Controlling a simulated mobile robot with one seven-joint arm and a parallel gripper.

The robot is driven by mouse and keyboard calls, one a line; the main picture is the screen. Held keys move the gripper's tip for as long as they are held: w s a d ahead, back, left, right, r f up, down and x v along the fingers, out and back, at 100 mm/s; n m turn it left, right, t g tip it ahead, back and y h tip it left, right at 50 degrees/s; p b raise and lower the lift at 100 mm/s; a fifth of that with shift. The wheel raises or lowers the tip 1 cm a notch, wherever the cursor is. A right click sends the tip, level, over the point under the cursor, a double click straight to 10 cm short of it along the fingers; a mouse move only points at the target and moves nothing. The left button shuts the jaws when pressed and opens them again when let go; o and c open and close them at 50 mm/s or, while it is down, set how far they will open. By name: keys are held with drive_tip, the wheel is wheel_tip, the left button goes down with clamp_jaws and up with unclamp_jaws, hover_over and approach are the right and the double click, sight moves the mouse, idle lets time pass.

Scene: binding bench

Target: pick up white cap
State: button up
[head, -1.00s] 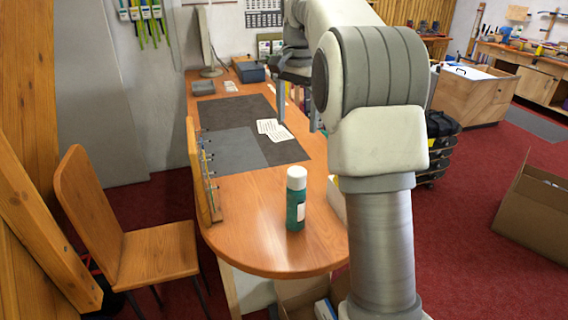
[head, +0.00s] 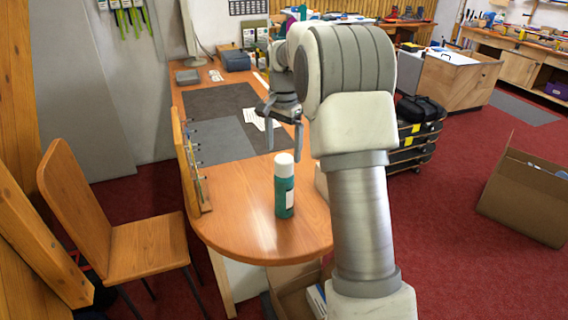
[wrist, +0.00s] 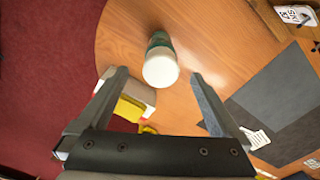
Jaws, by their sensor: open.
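The white cap (head: 284,165) sits on top of an upright green bottle (head: 284,197) with a white label, near the rounded end of the wooden table (head: 245,228). In the wrist view the cap (wrist: 160,68) is seen from above, beyond the fingertips and between their lines, with the green bottle (wrist: 159,40) partly behind it. My gripper (head: 284,143) is open and empty, just above the cap in the head view. The fingers also show wide apart in the wrist view (wrist: 158,78). Nothing touches the cap.
A wooden rack (head: 190,165) stands on the table's left edge, by a chair (head: 120,235). Grey mats (head: 225,140) and a white paper (head: 253,119) lie behind the bottle. An open carton (head: 530,195) is on the floor at right.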

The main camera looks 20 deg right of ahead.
sight(282, 159)
wheel_tip(282, 159, down, 5)
drive_tip(key=shift+a+p, duration=0.1)
drive_tip(key=shift+p, duration=0.25)
drive_tip(key=c, duration=1.4)
drive_tip(key=shift+w+r, duration=0.1)
drive_tip(key=shift+r, duration=0.05)
wheel_tip(282, 159, up, 4)
drive_tip(key=shift+r+b, duration=0.1)
drive_tip(key=shift+b, duration=0.25)
drive_tip(key=w+d+r, duration=0.1)
drive_tip(key=d+r, duration=0.1)
drive_tip(key=d, duration=0.1)
drive_tip(key=w+d+r+p, duration=0.1)
drive_tip(key=w+d+r, duration=0.1)
drive_tip(key=d, duration=0.2)
drive_tip(key=w+d+r+p, duration=0.1)
drive_tip(key=d+r, duration=0.1)
drive_tip(key=d, duration=0.1)
drive_tip(key=shift+w+d+r, duration=0.3)
drive_tip(key=shift+w+r, duration=0.05)
drive_tip(key=shift+w, duration=0.05)
drive_tip(key=shift+r+p, duration=0.9)
drive_tip(key=shift+p, duration=0.2)
